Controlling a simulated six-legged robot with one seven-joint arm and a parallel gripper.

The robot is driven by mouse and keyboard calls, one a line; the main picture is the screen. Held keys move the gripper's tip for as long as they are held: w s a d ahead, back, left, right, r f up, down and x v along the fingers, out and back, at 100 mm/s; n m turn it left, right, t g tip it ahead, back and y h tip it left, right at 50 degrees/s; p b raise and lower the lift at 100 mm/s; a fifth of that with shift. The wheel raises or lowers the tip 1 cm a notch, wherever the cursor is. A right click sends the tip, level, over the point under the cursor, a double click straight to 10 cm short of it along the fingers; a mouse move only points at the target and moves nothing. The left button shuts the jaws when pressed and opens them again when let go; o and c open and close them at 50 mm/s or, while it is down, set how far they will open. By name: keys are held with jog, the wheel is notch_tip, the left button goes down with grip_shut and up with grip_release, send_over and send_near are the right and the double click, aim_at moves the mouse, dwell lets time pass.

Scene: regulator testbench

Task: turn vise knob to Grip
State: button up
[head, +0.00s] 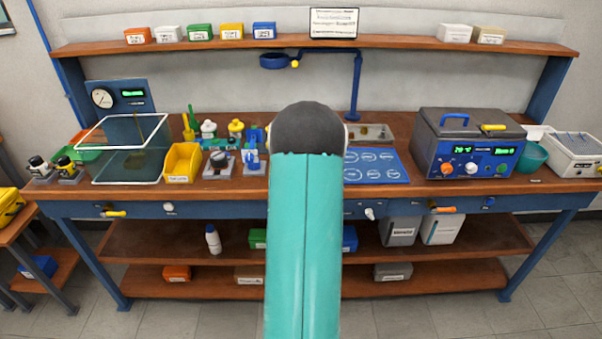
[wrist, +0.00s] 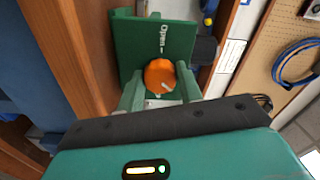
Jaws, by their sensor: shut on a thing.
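The vise knob (wrist: 159,73) is a round orange knob on a green vise body (wrist: 130,45) in the wrist view. A white "Open" label with a short dash runs along the vise above the knob. A pale mark shows low on the knob's face, toward the lower right. No "Grip" label is readable. My gripper (wrist: 160,88) has one green finger on each side of the knob and is shut on it. In the head view my arm covers the middle of the bench, and neither the gripper nor the orange vise knob can be made out there.
The wooden bench (head: 230,190) carries a yellow bin (head: 183,163), a glass tank (head: 125,150), a blue mat with circles (head: 385,172) and a blue-fronted device (head: 466,145) with knobs. A pegboard with a blue cable (wrist: 295,62) shows at right in the wrist view.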

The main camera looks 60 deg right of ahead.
jog(key=m, duration=0.5)
jog(key=shift+m, duration=2.5)
jog(key=o, duration=1)
jog(key=v, duration=1.4)
